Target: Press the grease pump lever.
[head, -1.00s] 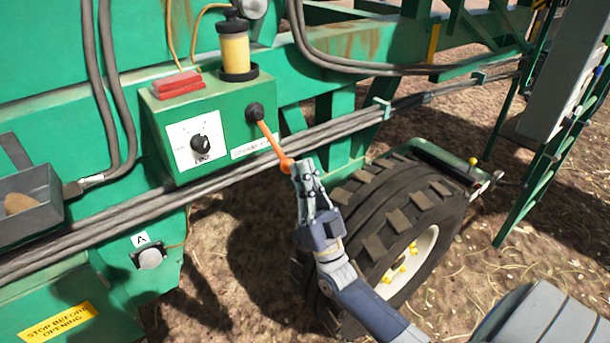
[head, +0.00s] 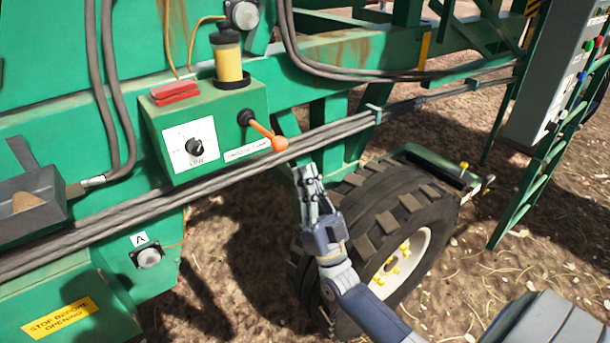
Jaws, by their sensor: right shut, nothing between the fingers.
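The grease pump lever (head: 262,130) is an orange rod with a ball end, on a black pivot at the right of a green pump box (head: 225,110). A clear reservoir of yellow grease (head: 229,62) stands on the box. My right gripper (head: 305,172) is shut and empty, just below and right of the lever's ball end, with a small gap showing between them. My left gripper is not in view.
A large tyre (head: 390,230) stands behind and right of my right gripper. A dial (head: 195,147) and a red block (head: 175,93) are on the box. A grey cabinet (head: 545,80) stands at far right.

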